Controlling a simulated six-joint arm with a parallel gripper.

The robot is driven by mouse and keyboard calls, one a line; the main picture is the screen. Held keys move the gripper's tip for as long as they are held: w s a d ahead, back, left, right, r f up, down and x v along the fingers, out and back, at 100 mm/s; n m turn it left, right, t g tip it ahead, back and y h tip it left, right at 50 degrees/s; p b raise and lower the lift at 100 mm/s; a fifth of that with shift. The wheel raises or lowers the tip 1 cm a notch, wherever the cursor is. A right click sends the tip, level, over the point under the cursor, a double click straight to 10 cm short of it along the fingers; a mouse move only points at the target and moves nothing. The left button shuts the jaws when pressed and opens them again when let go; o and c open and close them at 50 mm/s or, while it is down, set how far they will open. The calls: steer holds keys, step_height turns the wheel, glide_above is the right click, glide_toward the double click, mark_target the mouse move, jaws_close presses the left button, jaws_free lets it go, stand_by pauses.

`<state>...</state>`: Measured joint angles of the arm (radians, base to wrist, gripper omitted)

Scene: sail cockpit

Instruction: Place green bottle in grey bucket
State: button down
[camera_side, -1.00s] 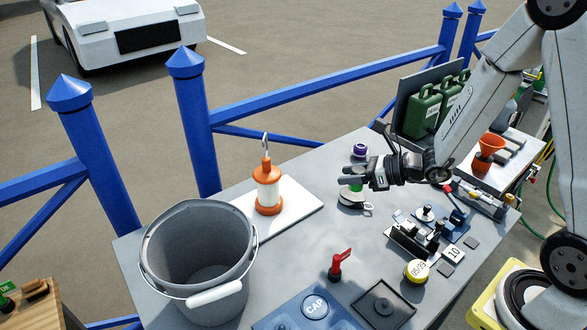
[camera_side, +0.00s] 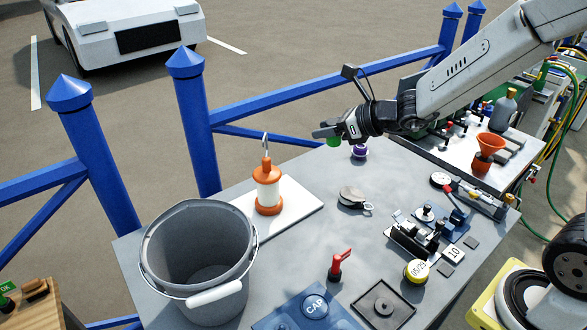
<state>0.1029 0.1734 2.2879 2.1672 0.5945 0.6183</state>
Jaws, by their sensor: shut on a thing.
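The grey bucket (camera_side: 200,262) stands upright on the near left of the grey table, with its wire handle and white grip hanging at the front. Its visible inside looks empty. My gripper (camera_side: 330,133) is raised above the back part of the table, to the right of and behind the lantern. It is shut on the green bottle (camera_side: 334,142), of which only a small green part shows below the fingers. The rest of the bottle is hidden by the gripper. Bottle and bucket are well apart.
An orange and white lantern (camera_side: 268,188) with a hook on top stands on a white board (camera_side: 303,209) between gripper and bucket. A pulley block (camera_side: 352,197), red-handled valve (camera_side: 339,265) and blue CAP box (camera_side: 307,308) lie on the table. A blue railing (camera_side: 187,110) runs behind.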

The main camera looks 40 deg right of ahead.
steer(key=s+a+n+g+y, duration=0.2)
steer(key=a+n+g, duration=0.4)
steer(key=a+n, duration=2.2)
steer(key=shift+a+f+n+g+y, duration=0.15)
steer(key=shift+a+n+g+y, duration=0.2)
steer(key=shift+a, duration=1.65)
steer(key=shift+f, duration=0.15)
step_height(320, 180, down, 11)
